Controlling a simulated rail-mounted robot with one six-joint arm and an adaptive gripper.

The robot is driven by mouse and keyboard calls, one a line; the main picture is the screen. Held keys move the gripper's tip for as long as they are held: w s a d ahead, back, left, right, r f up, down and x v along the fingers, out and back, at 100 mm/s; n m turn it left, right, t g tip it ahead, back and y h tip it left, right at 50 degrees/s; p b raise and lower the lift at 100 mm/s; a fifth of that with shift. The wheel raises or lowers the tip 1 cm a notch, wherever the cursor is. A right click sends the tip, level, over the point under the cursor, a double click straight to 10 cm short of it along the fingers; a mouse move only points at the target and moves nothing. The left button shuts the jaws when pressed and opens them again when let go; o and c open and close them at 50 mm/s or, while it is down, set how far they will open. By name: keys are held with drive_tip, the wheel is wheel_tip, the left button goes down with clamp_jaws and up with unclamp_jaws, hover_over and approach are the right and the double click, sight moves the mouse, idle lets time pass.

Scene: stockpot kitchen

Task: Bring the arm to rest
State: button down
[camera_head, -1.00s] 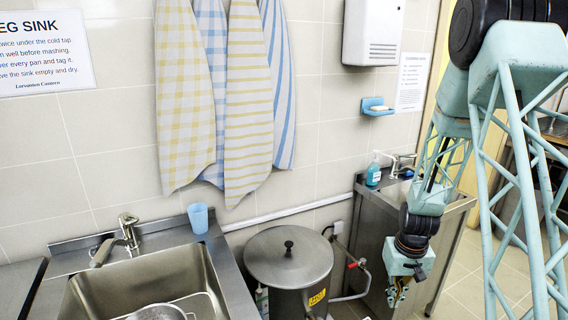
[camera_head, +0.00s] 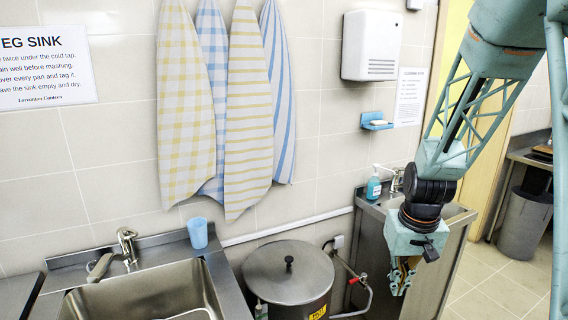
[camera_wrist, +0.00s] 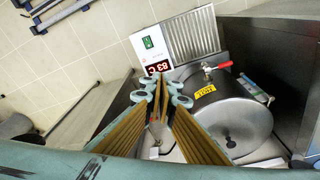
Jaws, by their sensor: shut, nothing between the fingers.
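My gripper (camera_head: 402,277) hangs from my pale green arm at the right of the head view, pointing down, in front of the steel hand-basin unit. Its fingers are shut and hold nothing. In the wrist view my gripper (camera_wrist: 163,78) shows its brown finger pads meeting toward the tips. The lidded steel stockpot (camera_head: 289,272) stands to the left of my gripper in the head view, apart from it.
The sink (camera_head: 150,295) with a tap and a blue cup (camera_head: 198,232) is at the lower left. The hand-basin unit (camera_head: 370,240) carries a soap bottle (camera_head: 374,184). A grey bin (camera_head: 525,222) stands at the far right. Tea towels (camera_head: 248,110) hang on the wall. Bare floor shows at the lower right.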

drive_tip(key=s+a+r+t, duration=0.1)
drive_tip(key=s+a+r, duration=0.3)
drive_tip(key=s+r, duration=0.7)
drive_tip(key=s+a+r+t, duration=0.1)
drive_tip(key=s+a+r, duration=0.3)
drive_tip(key=s+r, duration=0.8)
drive_tip(key=s+a+r, duration=0.1)
drive_tip(key=s+r, duration=0.1)
drive_tip(key=s, duration=0.9)
drive_tip(key=shift+s+a+r, duration=0.15)
drive_tip(key=shift+a, duration=0.2)
